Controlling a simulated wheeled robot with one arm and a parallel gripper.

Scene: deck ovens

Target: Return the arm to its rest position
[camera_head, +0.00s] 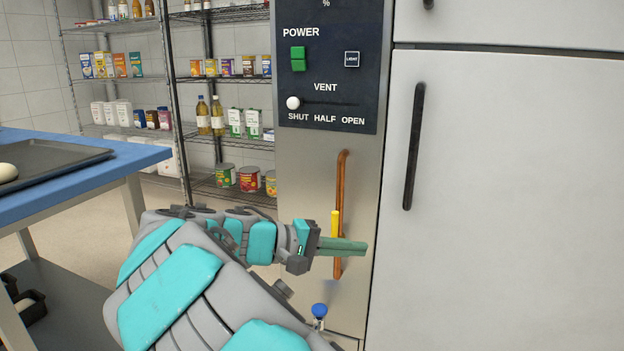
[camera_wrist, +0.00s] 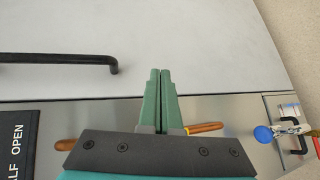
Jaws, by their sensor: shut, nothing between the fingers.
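My arm (camera_head: 180,280), grey with teal panels, reaches from the bottom of the head view toward the oven's control column. My gripper (camera_head: 362,246) has green fingers, shut with nothing between them. It is in front of the copper pipe (camera_head: 342,180) and a yellow lever (camera_head: 335,222), covering part of the pipe. I cannot tell whether it touches them. In the wrist view the gripper (camera_wrist: 160,72) points toward a pale door panel (camera_wrist: 200,30). The copper pipe shows on both sides of the fingers there (camera_wrist: 207,127).
The control panel (camera_head: 328,60) has a green power switch and a vent slider knob (camera_head: 293,103) at SHUT. A door with a black handle (camera_head: 413,145) is on the right. A blue valve knob (camera_head: 319,310) is below the gripper. A blue-topped table (camera_head: 100,178) stands left, shelves behind.

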